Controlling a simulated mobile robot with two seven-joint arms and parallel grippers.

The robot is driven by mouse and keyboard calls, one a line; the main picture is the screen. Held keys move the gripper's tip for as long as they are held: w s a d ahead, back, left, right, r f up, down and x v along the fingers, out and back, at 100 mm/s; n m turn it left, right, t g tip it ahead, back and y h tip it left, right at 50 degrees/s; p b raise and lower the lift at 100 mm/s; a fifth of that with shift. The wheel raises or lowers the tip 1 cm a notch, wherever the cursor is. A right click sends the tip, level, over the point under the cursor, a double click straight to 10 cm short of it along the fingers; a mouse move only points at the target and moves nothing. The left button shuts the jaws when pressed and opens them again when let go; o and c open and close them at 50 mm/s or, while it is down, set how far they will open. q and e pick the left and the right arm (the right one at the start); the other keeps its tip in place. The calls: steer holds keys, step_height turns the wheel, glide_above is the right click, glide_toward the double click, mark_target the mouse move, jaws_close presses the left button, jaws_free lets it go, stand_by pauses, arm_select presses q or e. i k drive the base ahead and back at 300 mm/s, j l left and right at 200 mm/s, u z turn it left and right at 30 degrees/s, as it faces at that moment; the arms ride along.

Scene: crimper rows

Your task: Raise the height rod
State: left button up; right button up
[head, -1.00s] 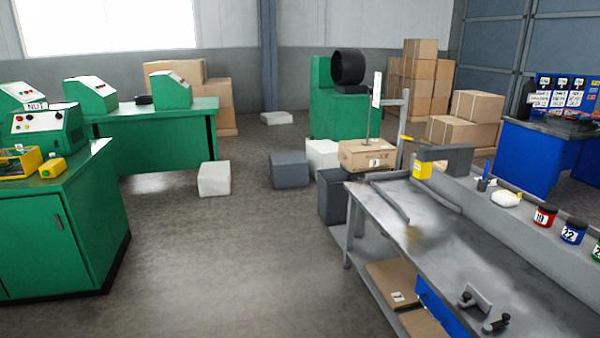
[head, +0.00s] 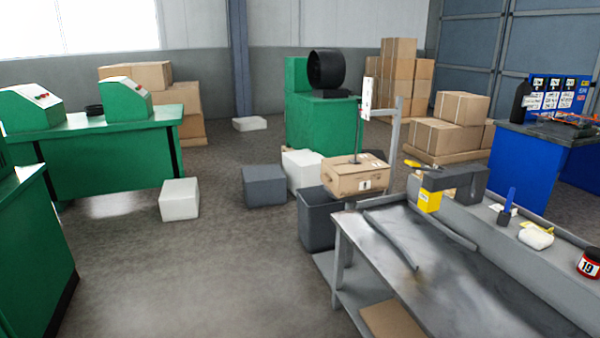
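A thin upright rod (head: 359,137) with a tall white plate (head: 367,98) at its top shows past the far end of the grey workbench. It appears to stand on or just behind a cardboard box (head: 360,178); I cannot tell which. I cannot tell for sure that this is the height rod. A grey post (head: 395,140) stands just to its right. Neither of my grippers is in view.
The grey workbench (head: 440,270) fills the lower right, with a yellow block (head: 429,201) and a red pot (head: 588,264) on it. A dark grey bin (head: 318,220) stands at its far end. White and grey blocks (head: 264,186) lie on the floor. Floor at centre left is clear.

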mark_target(354, 160)
steer(key=i+z, duration=0.5)
steer(key=i, duration=0.9)
steer(key=i+j+z, duration=0.15)
steer(key=z, duration=0.45)
steer(key=i+j+z, duration=0.45)
steer(key=j, duration=0.25)
steer(key=i+j, duration=0.15)
steer(key=j, duration=0.2)
steer(key=i+j+z, duration=0.1)
steer(key=j, duration=0.3)
steer(key=i+j, duration=0.2)
steer(key=j, duration=0.15)
steer(key=i+j+z, duration=0.1)
steer(key=j, duration=0.3)
